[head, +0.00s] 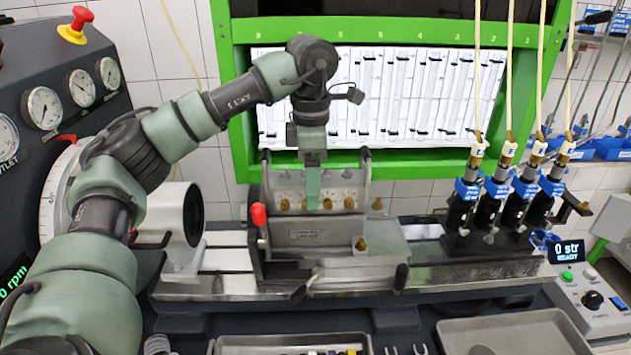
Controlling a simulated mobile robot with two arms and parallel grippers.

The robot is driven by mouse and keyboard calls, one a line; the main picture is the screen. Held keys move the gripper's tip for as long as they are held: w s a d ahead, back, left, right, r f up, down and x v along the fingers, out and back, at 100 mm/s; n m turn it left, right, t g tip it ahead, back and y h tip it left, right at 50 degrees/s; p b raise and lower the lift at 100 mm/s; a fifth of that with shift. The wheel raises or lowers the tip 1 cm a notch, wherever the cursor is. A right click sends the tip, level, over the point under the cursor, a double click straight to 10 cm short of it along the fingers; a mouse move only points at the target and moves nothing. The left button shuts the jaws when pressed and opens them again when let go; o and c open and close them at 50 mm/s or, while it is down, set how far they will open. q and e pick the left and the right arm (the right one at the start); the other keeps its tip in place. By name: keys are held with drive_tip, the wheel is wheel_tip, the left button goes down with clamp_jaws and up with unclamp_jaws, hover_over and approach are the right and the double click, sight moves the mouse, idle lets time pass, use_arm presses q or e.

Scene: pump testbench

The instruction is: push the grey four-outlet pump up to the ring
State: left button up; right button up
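The grey four-outlet pump (290,237) sits on the metal bed in the middle of the head view, inside a clamp frame, with brass outlets along its upper front. A dark ring (194,214) shows at the end of the light grey drive housing to its left. A gap separates pump and ring. My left gripper (312,207) points straight down at the pump's outlet row and hides part of it. Its fingers overlap edge-on, so I cannot tell whether they are apart or touch the pump. My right gripper is not in view.
A red-knobbed lever (259,214) stands at the pump's left. The bare bed (228,259) lies between pump and housing. Black injector holders (490,210) with hoses stand at the right. Trays (520,328) lie in front; a green-framed rack (238,70) stands behind.

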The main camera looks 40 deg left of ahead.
use_arm(q)
drive_tip(key=shift+a+f, duration=0.1)
drive_tip(key=o, duration=2.1)
drive_tip(key=shift+s+a, duration=0.1)
drive_tip(key=shift+o, duration=0.2)
drive_tip(key=shift+s+a, duration=0.1)
drive_tip(key=shift+a, duration=0.05)
drive_tip(key=shift+r, duration=0.2)
drive_tip(key=shift+r, duration=0.3)
wheel_tip(320, 180, up, 7)
drive_tip(key=shift+f, duration=0.15)
